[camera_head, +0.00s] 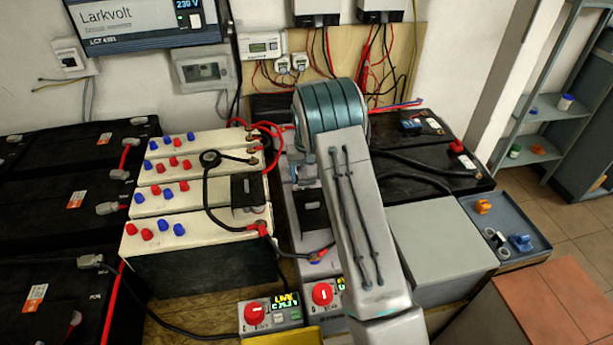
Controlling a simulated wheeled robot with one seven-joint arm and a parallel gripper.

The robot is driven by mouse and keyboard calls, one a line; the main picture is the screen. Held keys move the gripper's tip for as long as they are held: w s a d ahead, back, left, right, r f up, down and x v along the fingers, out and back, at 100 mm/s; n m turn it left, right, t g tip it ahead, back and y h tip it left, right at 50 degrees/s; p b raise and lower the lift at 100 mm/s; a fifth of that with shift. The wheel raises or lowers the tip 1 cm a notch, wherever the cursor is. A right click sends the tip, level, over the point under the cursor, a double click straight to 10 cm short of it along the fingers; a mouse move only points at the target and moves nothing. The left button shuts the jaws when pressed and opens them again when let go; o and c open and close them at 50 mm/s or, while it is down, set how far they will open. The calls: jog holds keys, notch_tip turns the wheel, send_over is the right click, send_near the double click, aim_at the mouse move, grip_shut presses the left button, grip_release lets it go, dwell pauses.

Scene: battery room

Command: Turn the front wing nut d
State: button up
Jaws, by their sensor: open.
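No label d can be read, so I cannot tell which part is wing nut d. Red and blue knobs (164,230) stand in rows on the cream batteries (196,247) at the left. A red terminal fitting (262,229) with a black cable sits at the front cream battery's right end. A second battery column (311,212) stands behind my arm, with a small blue part (315,262) near its front. My arm crosses the picture's middle and covers much of this column. My gripper is hidden behind the arm, and its jaws do not show.
Two control boxes with red rotary knobs stand in front; the left display (284,303) reads LIVE. Black batteries (60,184) fill the left side. A grey box (444,245) and blue tray (506,228) with small parts lie right. Loose cables cross the batteries. Shelves (545,108) stand far right.

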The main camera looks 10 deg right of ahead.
notch_tip(320, 180, up, 12)
jog(key=shift+r, duration=0.25)
jog(key=s+r+t+p, duration=0.2)
jog(key=s+r, duration=1.1)
jog(key=s, duration=0.5)
jog(key=s+p, duration=0.2)
jog(key=s, duration=1.7)
jog(key=shift+f+t, duration=0.3)
jog(key=shift+t, duration=0.1)
